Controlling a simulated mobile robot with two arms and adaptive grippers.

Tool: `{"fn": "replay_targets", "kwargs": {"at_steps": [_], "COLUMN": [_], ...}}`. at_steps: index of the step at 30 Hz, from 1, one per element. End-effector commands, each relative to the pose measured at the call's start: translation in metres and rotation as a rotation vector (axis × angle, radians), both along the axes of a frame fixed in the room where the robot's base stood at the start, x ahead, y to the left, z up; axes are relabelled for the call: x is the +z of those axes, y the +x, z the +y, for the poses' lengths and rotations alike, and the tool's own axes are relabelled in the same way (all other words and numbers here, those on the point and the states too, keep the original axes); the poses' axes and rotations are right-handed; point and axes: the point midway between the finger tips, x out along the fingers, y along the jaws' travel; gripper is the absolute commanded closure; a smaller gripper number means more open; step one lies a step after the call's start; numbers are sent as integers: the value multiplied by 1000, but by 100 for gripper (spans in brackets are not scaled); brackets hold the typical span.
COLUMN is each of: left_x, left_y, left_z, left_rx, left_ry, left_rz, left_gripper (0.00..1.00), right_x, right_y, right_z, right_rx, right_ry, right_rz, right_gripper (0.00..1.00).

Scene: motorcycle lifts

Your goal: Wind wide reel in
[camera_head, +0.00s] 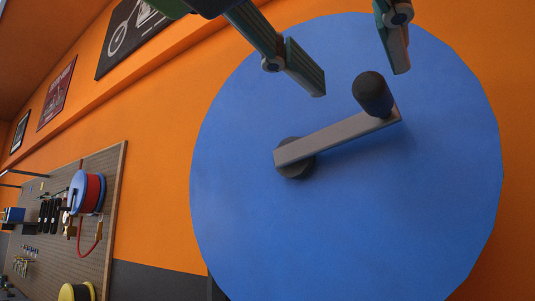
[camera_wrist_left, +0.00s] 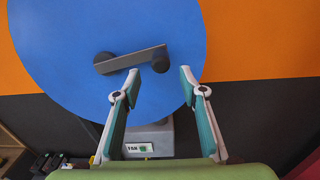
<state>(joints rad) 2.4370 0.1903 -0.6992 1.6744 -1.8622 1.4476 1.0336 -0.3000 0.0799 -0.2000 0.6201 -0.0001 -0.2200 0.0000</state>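In the left wrist view, the knob (camera_wrist_left: 160,64) lies just beyond and between the open fingertips (camera_wrist_left: 160,78); contact does not show. The crank arm (camera_wrist_left: 130,60) is nearly level there. My right gripper is not in view.
A pegboard (camera_head: 115,190) on the left holds tools, a smaller blue reel with red hose (camera_head: 87,192) and a yellow-rimmed reel (camera_head: 76,292). Framed posters (camera_head: 57,92) hang above. Below the disc stands a grey box with a "FAN" label (camera_wrist_left: 138,148).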

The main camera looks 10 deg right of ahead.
Motion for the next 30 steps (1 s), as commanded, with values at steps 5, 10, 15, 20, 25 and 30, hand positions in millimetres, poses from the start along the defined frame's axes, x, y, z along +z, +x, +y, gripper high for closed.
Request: {"fn": "replay_targets", "kwargs": {"at_steps": [5, 10, 15, 20, 25, 30], "left_x": [3, 3, 1, 0, 0, 0], "left_y": [25, 42, 51, 52, 52, 52], "left_z": [-30, -50, -59, -62, -61, -61], "left_rx": [-2, -2, -1, -2, -2, -1], "left_ry": [2, 2, 0, 0, 0, 0], "left_rz": [3, 1, 0, 0, 0, 0], "left_gripper": [61, 61, 61, 61, 64, 100], "right_x": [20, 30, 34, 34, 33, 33], "right_y": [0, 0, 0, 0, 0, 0], "right_z": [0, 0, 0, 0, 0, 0], "right_rx": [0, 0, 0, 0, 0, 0], "right_ry": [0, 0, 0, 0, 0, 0], "right_rz": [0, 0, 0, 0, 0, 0], "right_gripper": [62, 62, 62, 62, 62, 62]}}
